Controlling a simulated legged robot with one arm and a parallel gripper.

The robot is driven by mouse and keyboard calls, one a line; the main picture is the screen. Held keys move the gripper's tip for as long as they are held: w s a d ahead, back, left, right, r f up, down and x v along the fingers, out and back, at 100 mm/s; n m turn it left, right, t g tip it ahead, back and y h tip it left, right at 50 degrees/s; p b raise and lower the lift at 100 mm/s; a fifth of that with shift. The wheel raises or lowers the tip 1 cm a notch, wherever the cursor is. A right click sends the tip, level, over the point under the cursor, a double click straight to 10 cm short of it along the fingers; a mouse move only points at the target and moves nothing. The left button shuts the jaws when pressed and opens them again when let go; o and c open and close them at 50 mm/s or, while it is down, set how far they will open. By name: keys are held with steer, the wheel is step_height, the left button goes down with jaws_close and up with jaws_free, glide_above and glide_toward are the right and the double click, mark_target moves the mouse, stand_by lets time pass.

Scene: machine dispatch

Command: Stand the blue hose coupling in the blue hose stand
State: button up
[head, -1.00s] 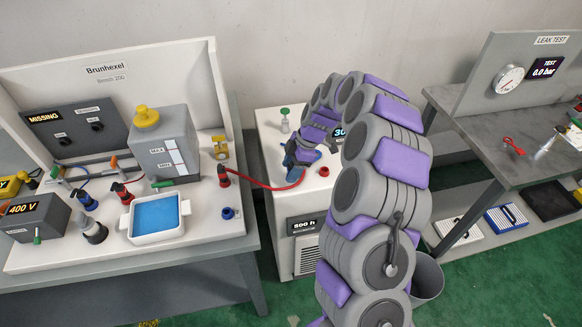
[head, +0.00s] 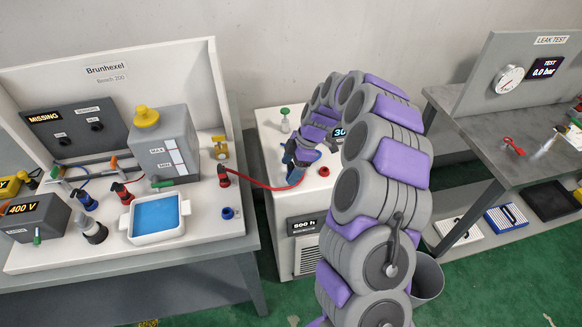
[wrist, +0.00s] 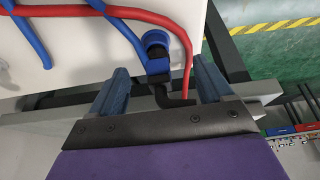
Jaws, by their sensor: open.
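The blue hose coupling (wrist: 155,48), with a dark lower part, shows in the wrist view at the edge of a white surface. It lies between the two blue fingers of my gripper (wrist: 163,82), which are open with a gap on each side. A blue hose (wrist: 120,27) lies near it. In the head view my gripper (head: 291,158) is over the white machine (head: 270,150) and hides the coupling there. A small blue round holder (head: 228,213), which looks like the blue hose stand, is on the left bench's right front corner, apart from my gripper.
A red hose (head: 262,185) runs from a red coupling (head: 223,177) on the bench to the machine; in the wrist view it passes close beside the blue coupling. A white basin (head: 157,218) with blue liquid stands left of the blue holder. A grey bin (head: 428,277) stands on the floor.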

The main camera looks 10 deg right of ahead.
steer(key=shift+r, duration=2.9)
